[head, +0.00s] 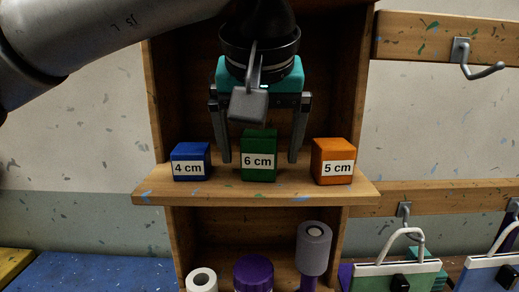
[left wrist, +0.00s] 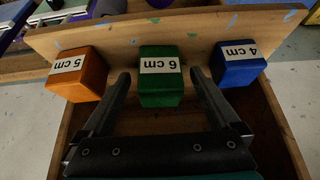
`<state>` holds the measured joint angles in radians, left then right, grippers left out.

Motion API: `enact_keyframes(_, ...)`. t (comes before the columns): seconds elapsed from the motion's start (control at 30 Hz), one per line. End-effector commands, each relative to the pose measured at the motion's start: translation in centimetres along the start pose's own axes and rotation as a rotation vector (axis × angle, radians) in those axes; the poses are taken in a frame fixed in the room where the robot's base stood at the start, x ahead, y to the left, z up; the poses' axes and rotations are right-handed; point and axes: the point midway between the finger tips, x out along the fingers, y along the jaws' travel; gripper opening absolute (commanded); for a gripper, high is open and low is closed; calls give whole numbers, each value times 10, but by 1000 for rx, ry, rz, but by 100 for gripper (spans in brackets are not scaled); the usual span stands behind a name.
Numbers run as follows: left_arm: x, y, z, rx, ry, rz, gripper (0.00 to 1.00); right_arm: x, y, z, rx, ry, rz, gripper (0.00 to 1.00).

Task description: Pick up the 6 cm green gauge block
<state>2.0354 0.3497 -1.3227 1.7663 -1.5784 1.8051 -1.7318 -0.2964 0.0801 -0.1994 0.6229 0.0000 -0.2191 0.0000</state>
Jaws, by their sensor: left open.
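The green 6 cm gauge block (head: 259,150) stands upright in the middle of a wooden shelf board (head: 250,191). It is a little taller than its neighbours. My left gripper (head: 260,160) is open, with one finger on each side of the green block and a gap on both sides. The left wrist view shows the same block (left wrist: 160,78) between the two spread fingers (left wrist: 162,82). The blue 4 cm block (head: 191,162) stands to its left and the orange 5 cm block (head: 333,161) to its right in the head view. My right gripper is not in view.
The wooden cabinet's side walls (head: 353,80) flank the shelf. A lower compartment holds a white roll (head: 201,280), a purple jar (head: 254,273) and a grey roll (head: 313,250). Hooks (head: 480,70) and hanging bags (head: 398,274) are at the right.

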Motion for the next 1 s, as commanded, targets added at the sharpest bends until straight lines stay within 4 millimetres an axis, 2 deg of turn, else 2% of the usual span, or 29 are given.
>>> enact_keyframes(0.1, 7, 0, 0, 0, 0, 1, 96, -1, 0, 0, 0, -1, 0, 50)
enact_keyframes(0.3, 7, 0, 0, 0, 1, 1, 96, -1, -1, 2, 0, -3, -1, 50)
enact_keyframes(1.0, 7, 0, 0, 1, 0, 1, 17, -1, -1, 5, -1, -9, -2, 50)
